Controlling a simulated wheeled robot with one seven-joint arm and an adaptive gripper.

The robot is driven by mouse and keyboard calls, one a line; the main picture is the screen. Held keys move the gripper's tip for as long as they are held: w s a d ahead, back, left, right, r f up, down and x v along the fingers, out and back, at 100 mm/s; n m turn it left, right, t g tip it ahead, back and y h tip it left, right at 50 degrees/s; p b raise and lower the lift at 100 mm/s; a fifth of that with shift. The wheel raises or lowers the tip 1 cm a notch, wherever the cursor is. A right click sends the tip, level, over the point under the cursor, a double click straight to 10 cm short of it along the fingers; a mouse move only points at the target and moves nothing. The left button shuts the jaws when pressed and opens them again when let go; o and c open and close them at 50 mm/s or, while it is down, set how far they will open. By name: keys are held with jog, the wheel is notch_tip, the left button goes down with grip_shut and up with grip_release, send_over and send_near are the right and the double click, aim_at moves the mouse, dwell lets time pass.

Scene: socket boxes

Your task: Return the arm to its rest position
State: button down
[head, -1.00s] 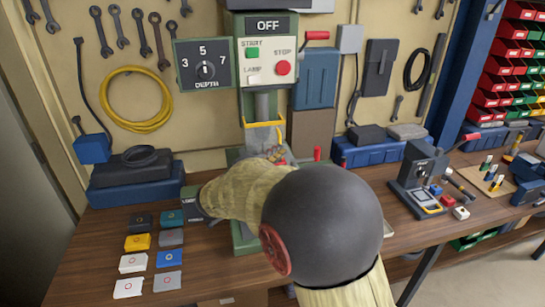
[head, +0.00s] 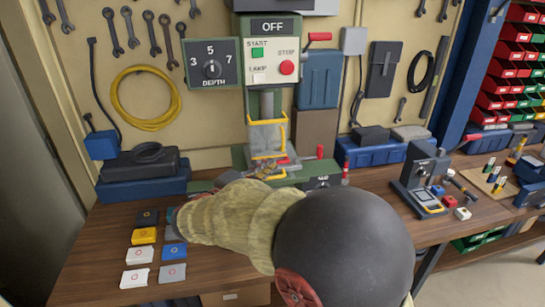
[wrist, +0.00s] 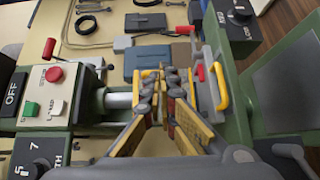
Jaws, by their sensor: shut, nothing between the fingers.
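My arm in its tan sleeve crosses the front of the bench in the head view, with a dark round joint at its elbow. It hides most of my gripper there. In the wrist view my gripper (wrist: 161,82) has its two yellow-and-grey fingers together at the tips, with nothing between them. In that view the fingers point toward the back panel, between the control panel (wrist: 45,92) and a yellow handle (wrist: 218,86). In the head view the green press (head: 270,90) stands behind my forearm, its display reading OFF.
Several coloured boxes (head: 144,235) lie on the bench at front left, some partly behind my sleeve. A blue case (head: 140,190) stands behind them. A smaller grey machine (head: 420,178) stands right of my arm. Red and green bins (head: 515,75) fill the right rack.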

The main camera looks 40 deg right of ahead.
jog(key=shift+s+a, duration=0.3)
jog(key=shift+a, duration=0.35)
jog(key=shift+s+a, duration=0.25)
jog(key=shift+a, duration=0.35)
jog(key=s+a+f+n+g+y, duration=0.1)
jog(key=s+a+f+g+y, duration=0.1)
jog(key=s+a+f+y, duration=0.5)
jog(key=s+a+f+g+y, duration=0.1)
jog(key=s+a+f+y, duration=0.15)
jog(key=s+f, duration=0.45)
jog(key=s+a+r+m+t+y, duration=0.1)
jog(key=a+r+t+y, duration=0.1)
jog(key=a, duration=0.5)
jog(key=s+a+r+m+t+y, duration=0.2)
jog(key=a+r+t+y, duration=0.1)
jog(key=a+y, duration=0.3)
jog(key=shift+s+a+r, duration=0.15)
jog(key=shift+a+r, duration=0.5)
jog(key=shift+a, duration=0.4)
